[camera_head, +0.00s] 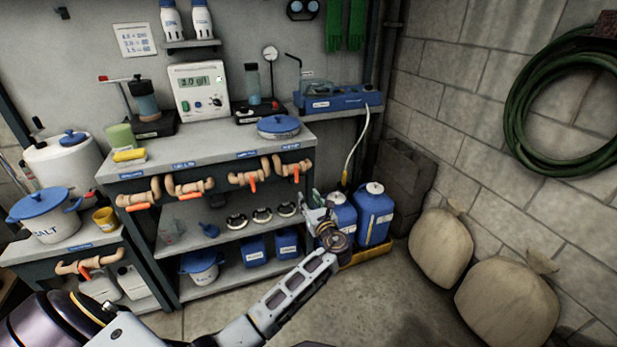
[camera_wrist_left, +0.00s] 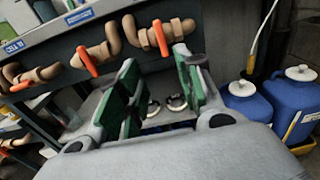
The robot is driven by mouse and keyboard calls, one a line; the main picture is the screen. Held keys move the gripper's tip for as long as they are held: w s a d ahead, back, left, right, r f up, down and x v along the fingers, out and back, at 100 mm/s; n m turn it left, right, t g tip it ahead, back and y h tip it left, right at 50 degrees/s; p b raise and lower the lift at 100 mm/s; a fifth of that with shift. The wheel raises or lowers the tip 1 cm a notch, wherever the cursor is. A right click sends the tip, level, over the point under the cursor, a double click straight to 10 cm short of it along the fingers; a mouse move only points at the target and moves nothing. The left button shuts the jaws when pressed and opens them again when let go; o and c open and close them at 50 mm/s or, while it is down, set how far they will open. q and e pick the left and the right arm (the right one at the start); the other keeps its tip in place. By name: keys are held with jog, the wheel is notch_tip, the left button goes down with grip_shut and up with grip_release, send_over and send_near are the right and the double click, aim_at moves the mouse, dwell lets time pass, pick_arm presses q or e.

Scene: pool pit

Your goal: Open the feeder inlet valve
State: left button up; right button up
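Several tan pipe valves with orange handles line the bench's front edge. The rightmost valve (camera_head: 292,168) and its left neighbour (camera_head: 250,176) also show in the wrist view, as the rightmost valve (camera_wrist_left: 160,38) and the valve beside it (camera_wrist_left: 95,52). Small blue labels sit above them; I cannot read which is the feeder inlet. My left gripper (camera_head: 322,212) is in front of the shelf's right end, below and right of the rightmost valve. In the wrist view its green-padded fingers (camera_wrist_left: 158,65) are apart and empty, with no contact seen. My right gripper is out of view.
Blue jugs (camera_head: 374,215) stand in a yellow tray right of the bench, close to my gripper. A blue dosing unit (camera_head: 338,100) with a pale hose sits above. Another orange-handled valve (camera_head: 88,262) is at lower left. Sacks (camera_head: 440,247) lie at right.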

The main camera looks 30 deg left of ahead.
aim_at(297, 174)
pick_arm(q)
jog(key=shift+w+d+r, duration=0.25)
jog(key=shift+w+r, duration=0.05)
jog(key=shift+r, duration=0.35)
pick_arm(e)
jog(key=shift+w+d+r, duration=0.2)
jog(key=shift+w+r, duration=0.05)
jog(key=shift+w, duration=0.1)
pick_arm(q)
jog(key=shift+w+a, duration=0.1)
jog(key=b+x, duration=0.3)
jog(key=x, duration=0.9)
jog(key=shift+a, duration=0.15)
jog(key=shift+w+a+r, duration=0.1)
jog(key=shift+w+a, duration=0.3)
jog(key=shift+a, duration=0.1)
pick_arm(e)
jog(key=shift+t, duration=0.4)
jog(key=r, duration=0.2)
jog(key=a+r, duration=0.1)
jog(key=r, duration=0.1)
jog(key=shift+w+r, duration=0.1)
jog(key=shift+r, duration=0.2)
pick_arm(q)
jog(key=shift+c, duration=0.3)
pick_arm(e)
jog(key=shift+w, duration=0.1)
pick_arm(q)
grip_shut()
